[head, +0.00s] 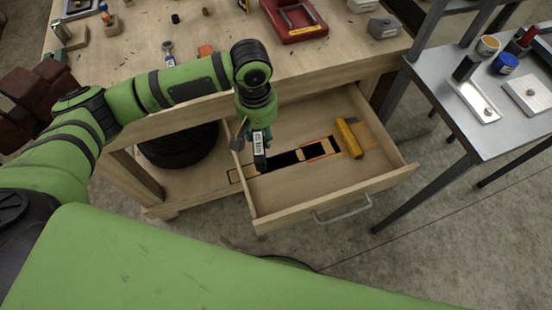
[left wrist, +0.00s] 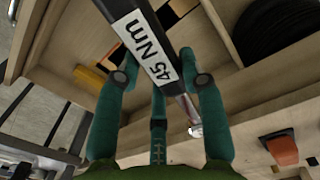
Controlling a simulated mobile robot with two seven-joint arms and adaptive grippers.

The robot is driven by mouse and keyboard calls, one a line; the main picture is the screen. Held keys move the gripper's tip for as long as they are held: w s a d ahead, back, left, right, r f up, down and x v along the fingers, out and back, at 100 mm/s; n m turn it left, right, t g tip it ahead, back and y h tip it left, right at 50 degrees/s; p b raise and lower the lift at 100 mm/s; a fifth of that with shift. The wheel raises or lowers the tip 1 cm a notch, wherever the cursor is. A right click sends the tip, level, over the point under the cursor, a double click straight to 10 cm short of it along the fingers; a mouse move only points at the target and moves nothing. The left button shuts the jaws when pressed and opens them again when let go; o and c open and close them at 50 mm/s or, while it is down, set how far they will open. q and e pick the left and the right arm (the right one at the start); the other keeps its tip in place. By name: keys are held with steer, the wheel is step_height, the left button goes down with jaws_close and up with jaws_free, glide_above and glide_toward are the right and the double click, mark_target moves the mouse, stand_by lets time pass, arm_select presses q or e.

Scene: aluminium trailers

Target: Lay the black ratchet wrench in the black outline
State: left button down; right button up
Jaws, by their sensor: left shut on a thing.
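My left gripper (head: 255,124) is above the left part of the open drawer, shut on the black ratchet wrench (head: 260,161). The wrench has a white label reading "45 Nm" and also shows in the left wrist view (left wrist: 124,14), running between the teal fingers (left wrist: 160,82) to a metal end at lower right. In the head view its black end points down toward the drawer floor; whether it touches cannot be told. The black outline (head: 233,176) lies on the drawer floor, partly hidden behind the wrench and running right beneath it. My right gripper is not in view.
The drawer (head: 385,180) stands open below the workbench (head: 320,68). A yellow tool (head: 350,139) lies at its right, beside an orange-edged outline (head: 334,146). A black tyre (head: 178,148) sits on the shelf at left. A grey metal table (head: 490,125) stands at right.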

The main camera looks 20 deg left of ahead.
arm_select(q)
steer(key=shift+w+d+f+n+b, duration=0.15)
steer(key=shift+f+n+b, duration=0.25)
steer(key=shift+f, duration=2.2)
steer(key=shift+s+d+f+n+b, duration=0.1)
steer(key=shift+d+f+n+b, duration=0.25)
steer(key=shift+f, duration=2.25)
steer(key=shift+w+d+f+n+b, duration=0.1)
steer(key=shift+f+n+b, duration=0.35)
steer(key=shift+f, duration=2.15)
steer(key=shift+w+a+f+b, duration=0.2)
steer(key=shift+f+b, duration=0.1)
steer(key=shift+f, duration=0.35)
steer(key=shift+w+a+f+b, duration=0.15)
steer(key=shift+f+b, duration=0.2)
steer(key=shift+f, duration=0.25)
steer(key=shift+w+a+f+b, duration=0.1)
steer(key=shift+w+f+b, duration=0.15)
steer(key=shift+f, duration=0.4)
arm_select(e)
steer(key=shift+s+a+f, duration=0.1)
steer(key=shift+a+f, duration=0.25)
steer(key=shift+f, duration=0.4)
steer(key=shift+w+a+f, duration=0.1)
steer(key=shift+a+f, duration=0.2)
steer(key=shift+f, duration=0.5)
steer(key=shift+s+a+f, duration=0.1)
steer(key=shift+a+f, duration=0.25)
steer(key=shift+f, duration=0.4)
